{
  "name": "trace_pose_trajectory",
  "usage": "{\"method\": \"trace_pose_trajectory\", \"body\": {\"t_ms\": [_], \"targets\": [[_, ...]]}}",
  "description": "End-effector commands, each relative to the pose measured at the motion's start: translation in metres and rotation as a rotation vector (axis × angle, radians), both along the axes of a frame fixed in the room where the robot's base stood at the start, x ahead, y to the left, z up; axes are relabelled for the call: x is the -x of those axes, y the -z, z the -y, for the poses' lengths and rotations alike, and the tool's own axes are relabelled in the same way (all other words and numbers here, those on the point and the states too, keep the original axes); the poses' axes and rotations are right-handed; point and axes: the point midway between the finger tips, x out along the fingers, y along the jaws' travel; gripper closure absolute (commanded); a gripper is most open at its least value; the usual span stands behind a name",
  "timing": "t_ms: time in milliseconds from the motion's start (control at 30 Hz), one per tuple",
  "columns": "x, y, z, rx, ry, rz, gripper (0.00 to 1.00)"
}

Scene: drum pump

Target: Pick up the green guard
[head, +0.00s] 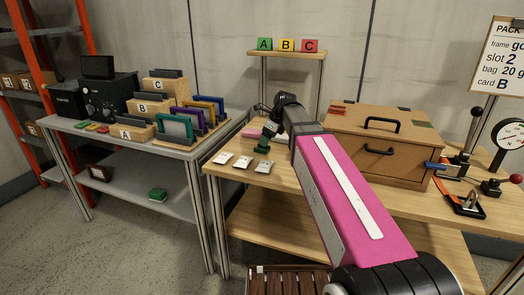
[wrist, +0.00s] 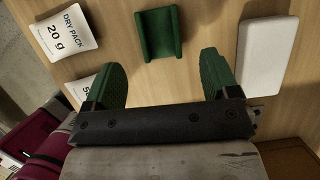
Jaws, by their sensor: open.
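The green guard (wrist: 160,33) is a small U-shaped piece lying on the wooden bench top in the wrist view. In the head view a green piece (head: 262,149) shows just below my gripper, behind the white packets; I cannot tell there how much of it is guard and how much is finger. My gripper (wrist: 161,80) is open and empty, its two green-padded fingers spread apart. The guard lies ahead of the fingertips, roughly centred between them, and does not appear to be between the pads.
White packets (head: 243,162) lie along the bench's front edge; one (wrist: 68,32) reads "DRY PACK 20 g". A plain white block (wrist: 266,53) lies right of the guard. A wooden box (head: 372,148) stands to the right. Another green piece (head: 158,194) sits on the lower shelf.

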Motion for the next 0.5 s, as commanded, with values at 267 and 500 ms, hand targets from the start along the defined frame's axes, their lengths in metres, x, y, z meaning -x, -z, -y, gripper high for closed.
{"method": "trace_pose_trajectory", "body": {"t_ms": [267, 500], "targets": [[-0.005, 0.028, -0.01, 0.0, -0.002, -0.002, 0.19], [-0.008, 0.046, -0.016, 0.001, -0.001, 0.0, 0.19]]}}
